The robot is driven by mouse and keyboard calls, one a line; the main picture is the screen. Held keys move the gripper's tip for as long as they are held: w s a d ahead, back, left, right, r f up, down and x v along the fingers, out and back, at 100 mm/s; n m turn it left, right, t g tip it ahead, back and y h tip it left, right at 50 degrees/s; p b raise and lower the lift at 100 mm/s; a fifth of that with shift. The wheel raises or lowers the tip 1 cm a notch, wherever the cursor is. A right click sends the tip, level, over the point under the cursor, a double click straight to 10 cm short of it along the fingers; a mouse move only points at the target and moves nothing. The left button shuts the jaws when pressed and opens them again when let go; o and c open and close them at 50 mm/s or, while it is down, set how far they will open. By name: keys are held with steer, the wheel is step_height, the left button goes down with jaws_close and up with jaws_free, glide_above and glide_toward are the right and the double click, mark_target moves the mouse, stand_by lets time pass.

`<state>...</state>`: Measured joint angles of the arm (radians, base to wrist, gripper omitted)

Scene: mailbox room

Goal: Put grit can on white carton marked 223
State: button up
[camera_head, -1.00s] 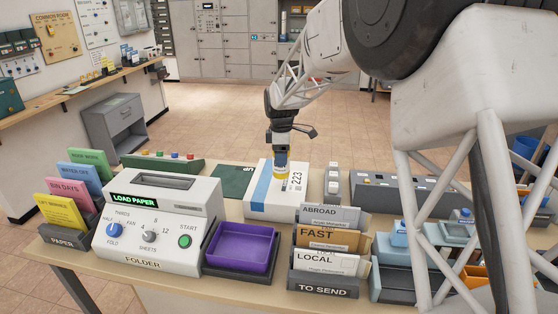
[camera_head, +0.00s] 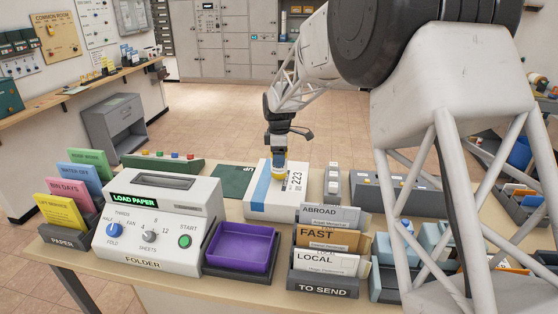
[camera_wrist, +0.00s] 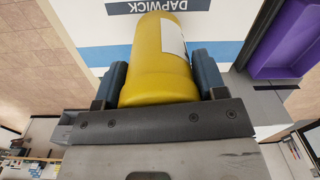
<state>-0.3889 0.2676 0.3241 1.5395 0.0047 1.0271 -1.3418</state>
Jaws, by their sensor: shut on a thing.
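The white carton marked 223 (camera_head: 262,208) lies on the table with a blue stripe along its left part. The yellow grit can (camera_head: 279,172) is at the top of the carton, and my gripper (camera_head: 279,156) is above it, pointing down. In the wrist view the can (camera_wrist: 163,60) sits between the two dark fingers of my gripper (camera_wrist: 160,80), which are shut on it. The carton (camera_wrist: 100,25) shows behind the can, with its blue stripe and printed label. I cannot tell whether the can touches the carton.
The folder machine (camera_head: 155,225) and a purple tray (camera_head: 242,248) stand left of and in front of the carton. The TO SEND rack (camera_head: 323,286) stands at the front. A grey switch box (camera_head: 400,194) is to the right.

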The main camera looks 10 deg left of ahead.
steer(key=shift+f, duration=0.7)
steer(key=shift+f, duration=0.1)
steer(key=o, duration=1.2)
steer(key=shift+f, duration=0.1)
step_height(320, 180, up, 12)
steer(key=shift+w+r, duration=0.1)
steer(key=shift+r, duration=0.05)
stand_by(0.3)
